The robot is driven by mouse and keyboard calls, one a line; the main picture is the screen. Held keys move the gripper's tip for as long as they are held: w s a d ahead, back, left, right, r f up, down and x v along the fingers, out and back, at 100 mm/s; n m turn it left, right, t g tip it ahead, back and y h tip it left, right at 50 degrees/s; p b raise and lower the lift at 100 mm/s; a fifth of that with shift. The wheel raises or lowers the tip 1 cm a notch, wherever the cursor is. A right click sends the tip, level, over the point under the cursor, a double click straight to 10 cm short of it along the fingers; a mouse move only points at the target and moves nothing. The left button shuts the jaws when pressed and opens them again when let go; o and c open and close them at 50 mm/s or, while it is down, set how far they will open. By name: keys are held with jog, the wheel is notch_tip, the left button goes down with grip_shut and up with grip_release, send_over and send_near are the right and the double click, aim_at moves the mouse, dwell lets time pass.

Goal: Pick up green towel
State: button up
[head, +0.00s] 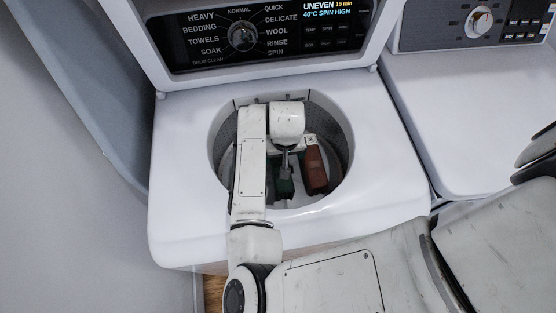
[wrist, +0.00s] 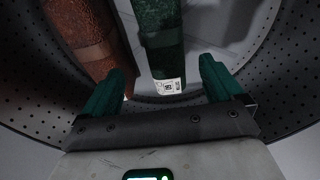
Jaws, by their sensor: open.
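The green towel (wrist: 158,38) is rolled or folded long, with a dark band around it and a white printed tag at its near end. It stands inside the washer drum (wrist: 285,85). My gripper (wrist: 162,82) is open, its two green fingers spread either side of the towel's near end in the wrist view. The towel appears beyond the fingertips, and no contact shows. In the head view my arm reaches down through the round opening and hides much of the drum. Dark green shows below my wrist there, but I cannot tell towel from fingers.
A brown rolled towel (head: 315,166) stands right of my wrist in the head view; in the wrist view it is left of the green one, close to my left finger. The washer rim (head: 382,165) surrounds my arm. A second machine (head: 470,110) stands at right.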

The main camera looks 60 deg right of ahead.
jog(key=f, duration=0.7)
jog(key=w+f, duration=0.1)
jog(key=f, duration=0.2)
jog(key=shift+f, duration=0.3)
jog(key=shift+c, duration=0.3)
jog(key=c, duration=1.2)
